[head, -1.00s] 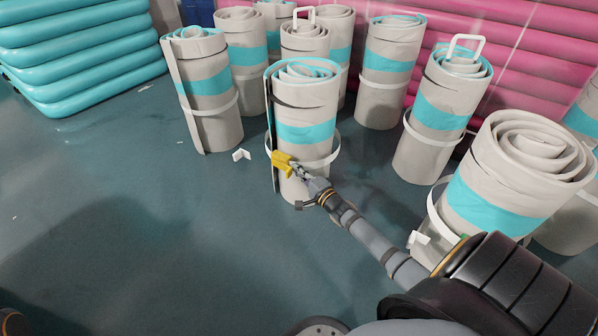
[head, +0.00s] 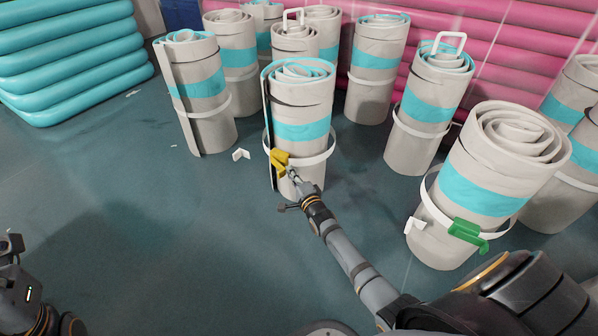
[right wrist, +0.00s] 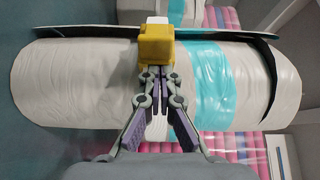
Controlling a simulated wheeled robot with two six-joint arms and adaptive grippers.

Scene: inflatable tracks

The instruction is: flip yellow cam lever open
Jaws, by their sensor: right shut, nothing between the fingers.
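The yellow cam lever (head: 279,159) sits on the white strap (head: 314,158) around a rolled grey track with a teal band (head: 302,100), on its near left side. In the right wrist view the yellow lever (right wrist: 157,46) is a blocky piece just ahead of my fingers. My right gripper (head: 292,176) is shut and empty, its tips right at the lever's lower edge. In the right wrist view the fingertips (right wrist: 160,72) meet under the yellow block; whether they touch it I cannot tell. Only dark parts of my left arm show at the lower left.
Several other upright rolls stand behind and to the right. The near right roll (head: 480,190) carries a green lever (head: 467,234) on its strap. Teal (head: 65,55) and pink (head: 440,40) inflatable walls bound the back. Floor at left is clear.

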